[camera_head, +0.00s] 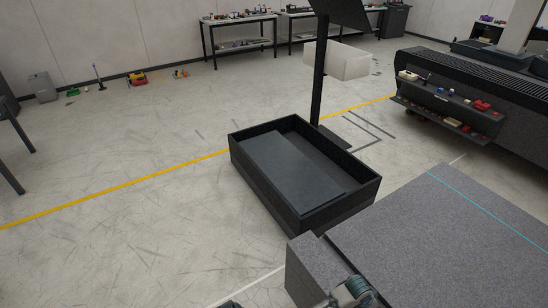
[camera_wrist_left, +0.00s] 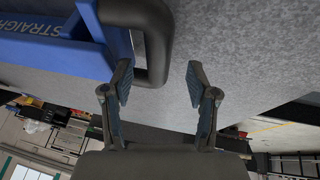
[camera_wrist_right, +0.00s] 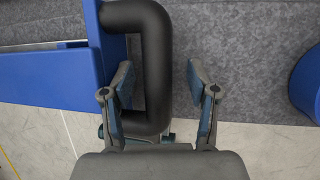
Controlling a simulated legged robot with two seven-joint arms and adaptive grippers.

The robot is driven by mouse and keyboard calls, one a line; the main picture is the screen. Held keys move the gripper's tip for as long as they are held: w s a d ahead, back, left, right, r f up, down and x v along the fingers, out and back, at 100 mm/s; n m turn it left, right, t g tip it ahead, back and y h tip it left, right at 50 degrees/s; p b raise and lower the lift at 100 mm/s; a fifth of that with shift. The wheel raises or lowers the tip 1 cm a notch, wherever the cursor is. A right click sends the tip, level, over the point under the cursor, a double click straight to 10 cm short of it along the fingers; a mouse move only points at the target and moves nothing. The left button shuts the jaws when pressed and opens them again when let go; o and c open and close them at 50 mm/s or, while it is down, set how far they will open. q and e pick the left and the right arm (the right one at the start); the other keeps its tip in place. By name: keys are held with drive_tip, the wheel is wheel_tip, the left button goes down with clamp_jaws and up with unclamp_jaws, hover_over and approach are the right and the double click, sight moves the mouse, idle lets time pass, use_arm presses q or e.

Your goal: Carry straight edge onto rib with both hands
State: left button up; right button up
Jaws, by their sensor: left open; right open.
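The straight edge is a blue bar with a black handle at each end. In the left wrist view the lettered bar (camera_wrist_left: 50,35) is at upper left, and its handle (camera_wrist_left: 158,50) lies between the fingertips of my open left gripper (camera_wrist_left: 155,82). In the right wrist view the blue bar (camera_wrist_right: 50,80) is at left, and its other handle (camera_wrist_right: 155,75) lies between the fingertips of my open right gripper (camera_wrist_right: 160,80). Neither gripper is closed on a handle. The straight edge is out of the head view. I cannot make out the rib for sure.
A speckled grey granite bed (camera_head: 440,240) with a cyan line fills the lower right. A black open-topped box (camera_head: 247,172) with a dark slab stands on the floor beside it. A blue round object (camera_wrist_right: 310,85) is right of my right gripper.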

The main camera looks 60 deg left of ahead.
use_arm(q)
drive_tip(key=shift+v, duration=1.95)
use_arm(e)
drive_tip(key=shift+d, duration=0.15)
drive_tip(key=shift+r, duration=0.1)
drive_tip(key=v, duration=0.7)
idle(0.5)
drive_tip(key=shift+s+d+r, duration=0.1)
use_arm(q)
drive_tip(key=v, duration=1.1)
drive_tip(key=shift+r, duration=0.4)
drive_tip(key=shift+s+a, duration=0.1)
use_arm(e)
drive_tip(key=v, duration=1.2)
